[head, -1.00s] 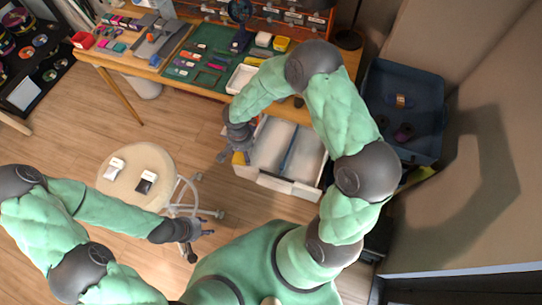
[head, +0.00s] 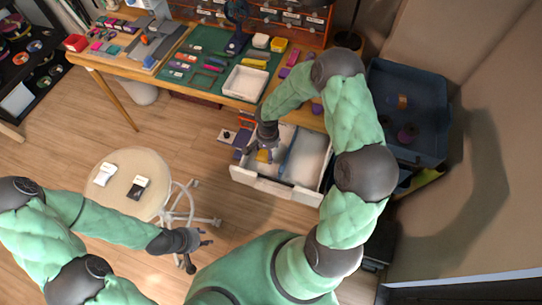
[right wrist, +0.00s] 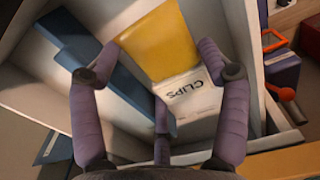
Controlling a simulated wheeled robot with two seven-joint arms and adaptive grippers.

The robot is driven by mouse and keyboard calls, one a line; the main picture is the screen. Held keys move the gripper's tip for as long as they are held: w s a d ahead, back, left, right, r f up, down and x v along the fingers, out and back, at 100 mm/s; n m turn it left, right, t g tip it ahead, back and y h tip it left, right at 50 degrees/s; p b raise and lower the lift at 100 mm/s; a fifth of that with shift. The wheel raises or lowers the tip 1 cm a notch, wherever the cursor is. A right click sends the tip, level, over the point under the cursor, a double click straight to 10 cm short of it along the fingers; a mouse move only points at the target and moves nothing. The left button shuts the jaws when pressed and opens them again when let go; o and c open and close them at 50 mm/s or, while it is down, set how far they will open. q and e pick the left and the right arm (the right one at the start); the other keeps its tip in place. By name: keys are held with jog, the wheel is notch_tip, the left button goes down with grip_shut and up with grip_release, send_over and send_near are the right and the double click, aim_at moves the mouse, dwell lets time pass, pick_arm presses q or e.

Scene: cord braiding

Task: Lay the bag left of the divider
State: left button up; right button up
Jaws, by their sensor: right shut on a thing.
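The bag has a yellow top and a white label reading CLIPS. It shows in the head view (head: 264,156) and the right wrist view (right wrist: 155,42). My right gripper (head: 266,143) is shut on it, with fingers around it in the right wrist view (right wrist: 160,100). The bag is over the left compartment of the white drawer (head: 282,189). The blue divider (head: 286,152) runs along the drawer, right of the bag. I cannot tell whether the bag touches the drawer floor. My left gripper (head: 200,249) is open and empty, right of the stool.
The workbench with a green mat (head: 201,52) and white tray (head: 245,83) stands behind the drawer. A round stool (head: 128,204) with two small packets is at left. A dark blue bin (head: 405,85) stands at right. The right compartment looks clear.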

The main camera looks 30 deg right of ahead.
jog(key=shift+d+f, duration=0.55)
jog(key=shift+f, duration=0.15)
notch_tip(320, 180, down, 4)
jog(key=shift+d+r+b, duration=0.15)
jog(key=shift+r+b, duration=0.1)
jog(key=shift+b, duration=0.8)
jog(key=shift+r, duration=0.1)
jog(key=o, duration=1.2)
